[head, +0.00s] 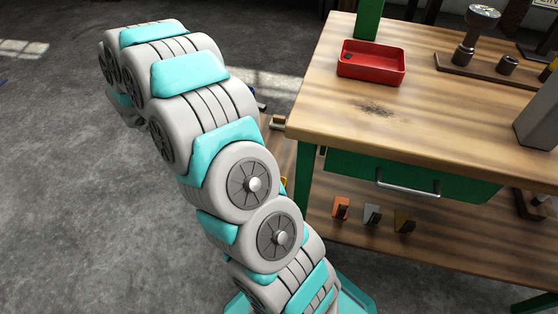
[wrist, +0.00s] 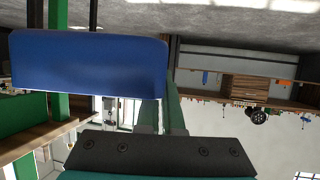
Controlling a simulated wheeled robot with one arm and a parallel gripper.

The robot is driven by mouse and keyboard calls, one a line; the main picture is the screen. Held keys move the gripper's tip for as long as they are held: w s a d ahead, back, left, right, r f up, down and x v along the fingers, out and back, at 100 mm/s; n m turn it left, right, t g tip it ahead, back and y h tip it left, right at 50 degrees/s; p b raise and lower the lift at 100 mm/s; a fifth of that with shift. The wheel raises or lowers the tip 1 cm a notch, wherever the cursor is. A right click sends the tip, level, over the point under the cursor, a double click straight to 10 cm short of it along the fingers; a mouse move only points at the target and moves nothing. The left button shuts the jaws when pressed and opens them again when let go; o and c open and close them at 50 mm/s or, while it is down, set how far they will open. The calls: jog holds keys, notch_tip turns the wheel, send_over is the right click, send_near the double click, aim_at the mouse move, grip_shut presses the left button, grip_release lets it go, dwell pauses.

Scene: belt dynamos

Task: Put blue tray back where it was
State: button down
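The blue tray (wrist: 88,62) fills the upper left of the wrist view, close to the camera, with one plain side facing it. My gripper (wrist: 164,104) reaches up to the tray's right edge. Its two fingers are close together, one on either side of that edge, and appear shut on the tray's wall. The tip of the left finger is hidden behind the tray. The wrist picture is upside down, with the floor at the top. In the head view my arm stretches to the upper left, and neither gripper nor blue tray shows.
A red tray (head: 371,63) sits near the left back of the wooden workbench (head: 340,108). A dark smudge (head: 379,109) marks the bare wood before it. A metal stand (head: 468,45) is at the back right. Small blocks (head: 372,214) lie on the lower shelf (head: 450,248). Floor left is open.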

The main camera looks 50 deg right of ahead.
aim_at(272, 149)
jog(key=s+d+f+m+g, duration=0.1)
jog(key=s, duration=0.1)
jog(key=s+d+f+m+g, duration=0.1)
jog(key=s+d, duration=0.1)
jog(key=s+d+f+g, duration=0.1)
jog(key=s+d+f, duration=0.1)
jog(key=shift+f+m, duration=0.1)
jog(key=shift+m, duration=0.3)
jog(key=s+d+f+m+g, duration=0.4)
jog(key=s+f, duration=0.1)
jog(key=s, duration=0.4)
jog(key=shift+g, duration=0.3)
jog(key=shift+f+b, duration=0.65)
jog(key=shift+f, duration=4.2)
jog(key=shift+s, duration=0.1)
jog(key=c, duration=1.1)
grip_release()
jog(key=shift+f, duration=0.15)
